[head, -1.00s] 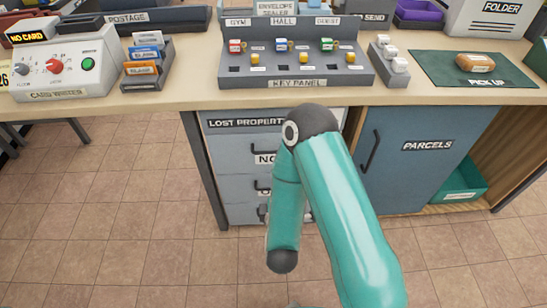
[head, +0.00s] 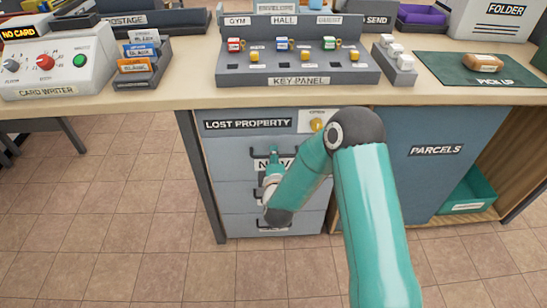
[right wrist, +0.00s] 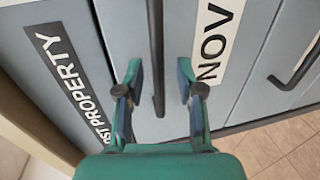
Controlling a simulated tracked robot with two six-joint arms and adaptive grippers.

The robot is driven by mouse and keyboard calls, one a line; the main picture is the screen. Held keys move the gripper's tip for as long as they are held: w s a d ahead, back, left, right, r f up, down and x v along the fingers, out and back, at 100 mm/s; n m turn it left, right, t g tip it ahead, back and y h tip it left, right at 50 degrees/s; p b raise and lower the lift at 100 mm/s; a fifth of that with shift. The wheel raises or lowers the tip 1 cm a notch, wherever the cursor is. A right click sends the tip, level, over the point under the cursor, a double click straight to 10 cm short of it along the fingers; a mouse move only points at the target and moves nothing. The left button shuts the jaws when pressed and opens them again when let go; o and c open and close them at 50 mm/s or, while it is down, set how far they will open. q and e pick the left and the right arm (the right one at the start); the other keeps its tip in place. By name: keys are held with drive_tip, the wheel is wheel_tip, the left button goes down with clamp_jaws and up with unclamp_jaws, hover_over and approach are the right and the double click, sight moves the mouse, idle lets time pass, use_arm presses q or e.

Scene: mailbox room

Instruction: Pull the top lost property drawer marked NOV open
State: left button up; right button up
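The top lost property drawer (head: 232,160), marked NOV, sits flush in the grey cabinet below the counter, under the LOST PROPERTY label (head: 248,124). Its dark bar handle (head: 257,153) also shows in the right wrist view (right wrist: 155,50). My right gripper (head: 272,163) is at this handle and partly covers the NOV label. In the right wrist view my right gripper (right wrist: 160,82) is open, with one finger on each side of the bar. Gaps show between the bar and both fingers. The NOV label (right wrist: 214,40) is right of the bar there. My left gripper is out of view.
Further drawers (head: 235,195) with handles lie below. The blue PARCELS door (head: 435,180) is on the right, partly behind my right arm. The counter (head: 150,100) overhangs the drawers and carries the key panel (head: 297,70). The tiled floor in front is clear.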

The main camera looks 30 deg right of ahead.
drive_tip(key=shift+w+d, duration=0.25)
drive_tip(key=shift+w, duration=0.1)
drive_tip(key=shift+f, duration=0.1)
clamp_jaws()
